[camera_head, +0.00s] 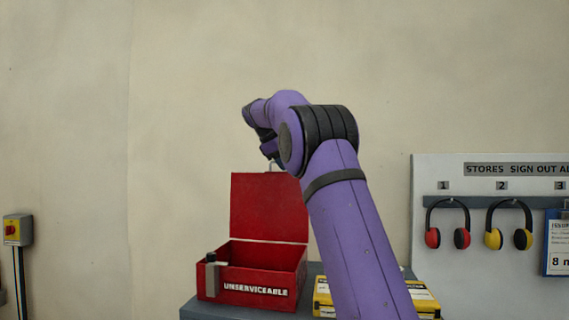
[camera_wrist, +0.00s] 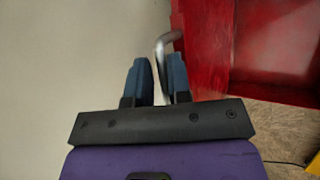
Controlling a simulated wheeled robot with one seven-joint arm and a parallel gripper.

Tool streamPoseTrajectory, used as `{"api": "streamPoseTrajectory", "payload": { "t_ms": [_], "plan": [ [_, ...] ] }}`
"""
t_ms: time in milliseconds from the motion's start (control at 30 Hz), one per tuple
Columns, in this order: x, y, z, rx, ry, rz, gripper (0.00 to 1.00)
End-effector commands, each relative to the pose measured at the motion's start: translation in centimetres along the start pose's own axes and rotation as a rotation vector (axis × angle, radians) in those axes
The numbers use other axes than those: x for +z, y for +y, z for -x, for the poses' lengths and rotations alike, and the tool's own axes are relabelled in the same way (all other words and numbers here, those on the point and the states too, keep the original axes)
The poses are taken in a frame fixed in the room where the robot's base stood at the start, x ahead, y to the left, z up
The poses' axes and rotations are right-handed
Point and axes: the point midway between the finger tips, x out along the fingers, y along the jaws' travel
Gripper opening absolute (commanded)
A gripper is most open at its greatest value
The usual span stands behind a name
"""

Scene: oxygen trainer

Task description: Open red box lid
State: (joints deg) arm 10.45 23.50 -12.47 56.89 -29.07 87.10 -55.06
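The red box (camera_head: 250,277), lettered "UNSERVICEABLE", stands on a grey surface left of the yellow case. Its red lid (camera_head: 265,205) stands upright at the back, so the box is open. In the wrist view the red lid or box (camera_wrist: 205,45) fills the upper right. My gripper (camera_wrist: 157,70) is at the lid's top edge, and its blue fingers are close together. A bent metal handle (camera_wrist: 162,48) runs between them, and they look shut on it. In the head view my arm hides much of the gripper; a bit of metal handle (camera_head: 279,164) shows above the lid.
A yellow case (camera_head: 424,298) sits right of the box, partly behind my arm. A white board (camera_head: 480,268) with ear defenders (camera_head: 448,225) hangs at right. A yellow switch box (camera_head: 17,230) is on the left wall. The wall above the box is bare.

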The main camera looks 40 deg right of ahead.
Motion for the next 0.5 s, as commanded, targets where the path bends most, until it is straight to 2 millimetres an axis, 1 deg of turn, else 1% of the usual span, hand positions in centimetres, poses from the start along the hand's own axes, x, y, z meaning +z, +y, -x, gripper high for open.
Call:
{"api": "streamPoseTrajectory", "payload": {
  "t_ms": [33,167,267,367,500],
  "plan": [
    [-0.3,-0.3,-0.7,-0.016,-0.009,0.009,0.33],
    [-0.3,-0.3,-0.7,-0.017,-0.010,0.009,0.33],
    [-0.4,-0.3,-0.3,-0.016,-0.009,0.009,0.33],
    [-0.4,-0.3,0.9,-0.015,-0.007,0.010,0.33],
    [-0.3,-0.2,3.7,-0.008,-0.002,0.008,0.33]
  ]
}}
